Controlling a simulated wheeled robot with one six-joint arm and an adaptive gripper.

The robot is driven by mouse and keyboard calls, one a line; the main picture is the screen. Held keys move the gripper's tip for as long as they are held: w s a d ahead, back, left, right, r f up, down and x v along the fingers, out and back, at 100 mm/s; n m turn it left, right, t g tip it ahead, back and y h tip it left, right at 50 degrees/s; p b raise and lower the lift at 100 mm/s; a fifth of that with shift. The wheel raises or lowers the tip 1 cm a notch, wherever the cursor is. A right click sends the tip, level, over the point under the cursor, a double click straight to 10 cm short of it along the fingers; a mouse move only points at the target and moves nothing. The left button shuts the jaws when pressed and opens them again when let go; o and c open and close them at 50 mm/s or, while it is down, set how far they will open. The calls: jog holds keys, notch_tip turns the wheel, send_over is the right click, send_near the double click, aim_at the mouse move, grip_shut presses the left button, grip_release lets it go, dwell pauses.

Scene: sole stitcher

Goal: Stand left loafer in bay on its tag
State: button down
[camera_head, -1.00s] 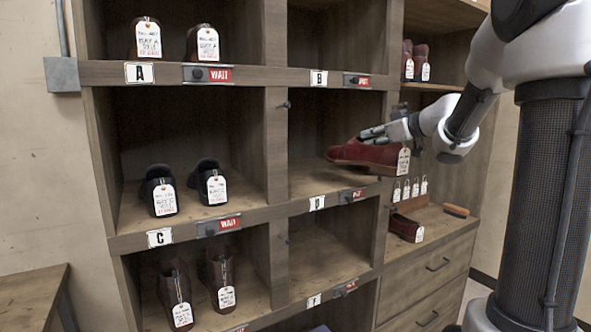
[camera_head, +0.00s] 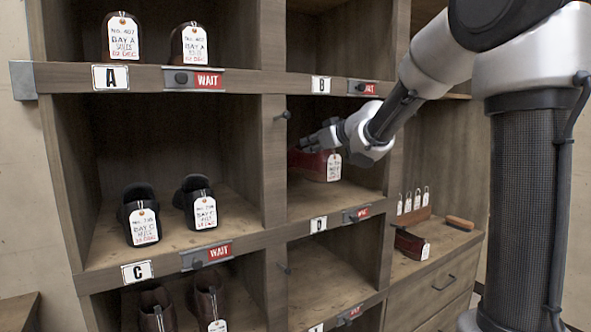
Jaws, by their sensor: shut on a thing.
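A dark red loafer (camera_head: 311,169) is inside bay D, in the middle row right of bay C. My gripper (camera_head: 320,138) is shut on it from above, near its heel end. The loafer's white tag (camera_head: 334,167) hangs on the side facing me; its print is too small to read. The toe end is partly hidden by the left divider. I cannot tell whether the sole touches the floor of bay D (camera_head: 318,203). Bay D's label (camera_head: 318,224) is on the ledge. A second dark red shoe with a tag (camera_head: 410,244) lies on the right counter (camera_head: 440,243).
Bay C (camera_head: 100,252) holds two tagged black shoes, and bay A holds two tagged dark shoes. The bay below D (camera_head: 325,290) looks empty. A brush (camera_head: 460,223) and several hanging tags (camera_head: 414,203) are at the right counter. A vertical divider (camera_head: 274,160) borders bay D.

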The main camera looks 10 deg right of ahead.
aim_at(295, 168)
jog(key=a, duration=0.2)
jog(key=w+a, duration=0.1)
jog(key=shift+w+a, duration=0.2)
jog(key=shift+a, duration=0.2)
notch_tip(295, 168, down, 2)
jog(key=shift+w+a, duration=0.1)
jog(key=shift+a+f, duration=0.2)
jog(key=shift+f, duration=2.25)
jog(key=c, duration=1.5)
grip_release()
jog(key=shift+f, duration=0.2)
